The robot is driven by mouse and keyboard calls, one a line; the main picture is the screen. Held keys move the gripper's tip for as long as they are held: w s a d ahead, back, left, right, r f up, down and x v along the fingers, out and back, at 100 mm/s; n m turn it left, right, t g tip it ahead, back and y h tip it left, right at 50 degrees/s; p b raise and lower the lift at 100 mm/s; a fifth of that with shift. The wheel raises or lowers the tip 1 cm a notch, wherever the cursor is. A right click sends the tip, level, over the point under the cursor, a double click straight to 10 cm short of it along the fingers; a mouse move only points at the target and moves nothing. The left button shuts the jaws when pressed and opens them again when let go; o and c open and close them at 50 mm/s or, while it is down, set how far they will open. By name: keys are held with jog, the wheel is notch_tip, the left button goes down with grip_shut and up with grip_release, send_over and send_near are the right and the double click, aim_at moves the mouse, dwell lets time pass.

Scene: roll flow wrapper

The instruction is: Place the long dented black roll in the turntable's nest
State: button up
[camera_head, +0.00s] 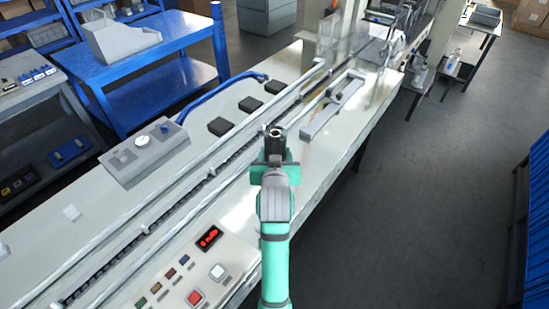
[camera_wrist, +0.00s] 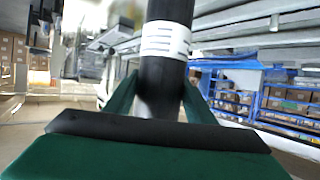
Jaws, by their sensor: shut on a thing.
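A black roll (camera_head: 276,145) stands up from my gripper (camera_head: 275,162) in the head view, its hollow end facing up. My gripper is shut on it above the machine's front bench. In the wrist view the roll (camera_wrist: 163,78) is upright between the two green fingers, with a white printed label band around it. The roll's upper end is out of that view, and I cannot make out a dent. I cannot pick out the turntable or its nest with certainty in either view.
A conveyor channel (camera_head: 205,180) runs along the bench behind my gripper. A grey slotted bar (camera_head: 333,108) lies to the right. A grey box with a knob (camera_head: 150,150) and several black blocks (camera_head: 250,104) stand behind. A button panel (camera_head: 190,275) is in front.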

jog(key=shift+w+a+f, duration=0.15)
jog(key=shift+f, duration=0.75)
jog(key=shift+w+a+f, duration=0.15)
jog(key=shift+f, duration=0.85)
jog(key=o, duration=1.7)
jog(key=shift+f, duration=0.15)
